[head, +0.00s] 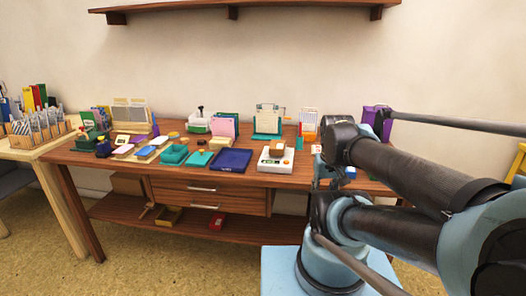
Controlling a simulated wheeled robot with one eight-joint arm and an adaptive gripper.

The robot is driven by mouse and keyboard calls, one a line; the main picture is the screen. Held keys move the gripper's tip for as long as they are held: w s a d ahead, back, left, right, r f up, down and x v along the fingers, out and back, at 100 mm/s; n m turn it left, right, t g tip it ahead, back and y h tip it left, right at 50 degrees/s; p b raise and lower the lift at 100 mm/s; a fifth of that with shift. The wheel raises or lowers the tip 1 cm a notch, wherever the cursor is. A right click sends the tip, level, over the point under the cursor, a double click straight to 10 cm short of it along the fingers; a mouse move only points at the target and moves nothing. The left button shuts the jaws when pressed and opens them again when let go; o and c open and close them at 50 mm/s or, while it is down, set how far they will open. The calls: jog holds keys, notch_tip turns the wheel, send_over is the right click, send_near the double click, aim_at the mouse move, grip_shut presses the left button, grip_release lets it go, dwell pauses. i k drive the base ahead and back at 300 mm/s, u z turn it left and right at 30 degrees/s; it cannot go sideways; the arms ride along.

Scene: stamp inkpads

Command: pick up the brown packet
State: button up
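A small brown block-like item (277,148), which looks like the brown packet, sits on top of a white scale-like device (267,164) on the wooden table. My arm comes in from the right, and its dark wrist is in front of the table's right part. My gripper (321,180) seems to be the small dark part hanging below the wrist, right of the white device and apart from the brown item. Its fingers are too small and dark to tell whether they are open or shut.
A dark blue tray (231,160) and teal pads (174,155) lie left of the white device. A teal clipboard stand (268,121) and card holders stand behind. Another brown box (128,183) is on the lower shelf. A side table (30,148) stands at the left.

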aim_at(277, 147)
jog(key=u, duration=0.95)
jog(key=k, duration=1.6)
jog(key=z, duration=1.15)
jog(key=i, duration=1)
jog(key=u, duration=0.05)
